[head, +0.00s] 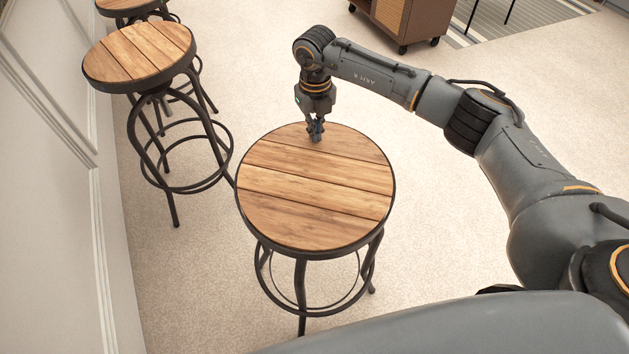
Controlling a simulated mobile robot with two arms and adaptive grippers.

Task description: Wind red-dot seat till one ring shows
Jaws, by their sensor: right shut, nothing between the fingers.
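A round stool seat (315,190) of wooden planks with a dark metal rim stands closest to me, on black legs with a ring footrest. I see no red dot on its visible top. My right gripper (316,135) points down at the far edge of this seat, shut and with nothing between its fingers. I cannot tell whether the fingertips touch the wood or the rim. The seat hides the stool's screw, so no rings on it show. My left gripper is not in view.
A second stool (140,55) stands at the upper left by the panelled wall (45,190), with a third (128,5) behind it. A brown wheeled cabinet (405,18) stands at the back. Pale carpet (440,230) lies clear right of the near stool.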

